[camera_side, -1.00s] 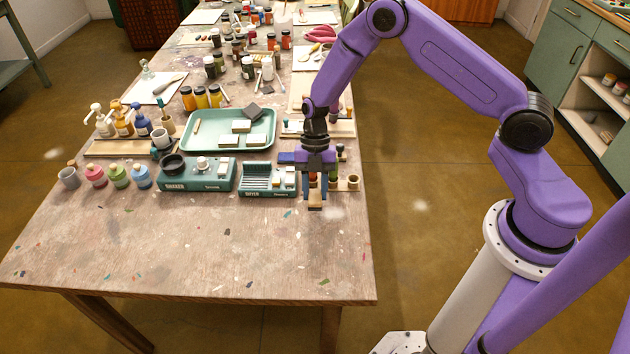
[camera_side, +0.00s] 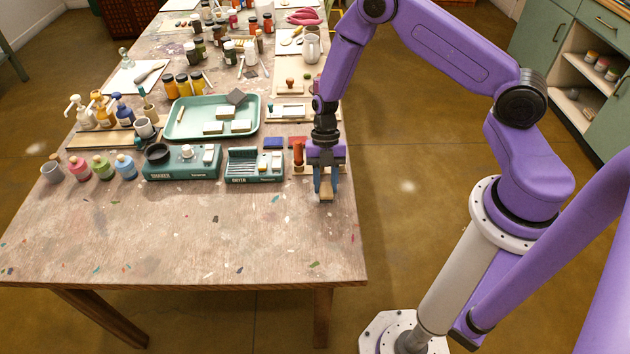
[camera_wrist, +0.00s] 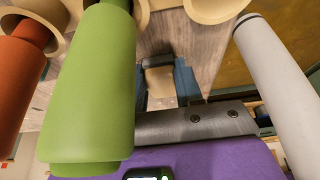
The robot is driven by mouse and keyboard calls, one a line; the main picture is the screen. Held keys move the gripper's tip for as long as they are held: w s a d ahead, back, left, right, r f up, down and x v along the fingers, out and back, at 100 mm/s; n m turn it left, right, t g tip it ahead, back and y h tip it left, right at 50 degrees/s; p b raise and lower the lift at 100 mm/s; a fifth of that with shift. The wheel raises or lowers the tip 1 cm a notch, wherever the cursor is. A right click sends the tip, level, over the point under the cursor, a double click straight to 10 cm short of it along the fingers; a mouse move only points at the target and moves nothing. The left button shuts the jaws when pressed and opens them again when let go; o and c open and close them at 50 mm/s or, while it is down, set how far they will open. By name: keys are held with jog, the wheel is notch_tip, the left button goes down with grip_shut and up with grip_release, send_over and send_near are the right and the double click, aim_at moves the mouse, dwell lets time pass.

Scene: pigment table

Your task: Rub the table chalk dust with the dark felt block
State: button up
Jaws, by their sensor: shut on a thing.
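My gripper (camera_side: 325,192) points down low over the table's right front part, close to the right edge. Its blue fingers are shut on the dark felt block (camera_wrist: 158,84), which shows a tan body and a dark band in the wrist view. The tan part of the block also shows between the fingers in the side view. I cannot tell whether the block touches the table (camera_side: 250,225). I cannot clearly make out the table chalk dust now; the spot around the block is partly hidden by my gripper.
Upright red (camera_wrist: 22,75), green (camera_wrist: 95,85) and pale grey (camera_wrist: 280,95) cylinders stand close to my gripper in the wrist view. The front of the table is clear. Pale patches (camera_side: 408,187) mark the floor.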

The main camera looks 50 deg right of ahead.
aim_at(302, 195)
jog(key=shift+s+d, duration=0.9)
jog(key=shift+s+d+r, duration=0.1)
jog(key=shift+s+d, duration=0.4)
jog(key=shift+s, duration=0.05)
jog(key=shift+w+a, duration=0.4)
jog(key=shift+w, duration=0.05)
jog(key=shift+w+a, duration=0.2)
jog(key=shift+a, duration=0.05)
jog(key=shift+w+a+r, duration=0.15)
jog(key=shift+w+a, duration=1.25)
jog(key=shift+w+a+f, duration=0.25)
jog(key=shift+f, duration=0.05)
jog(key=shift+w+a+r, duration=0.15)
jog(key=shift+w+a, duration=1.15)
notch_tip(302, 195, up, 8)
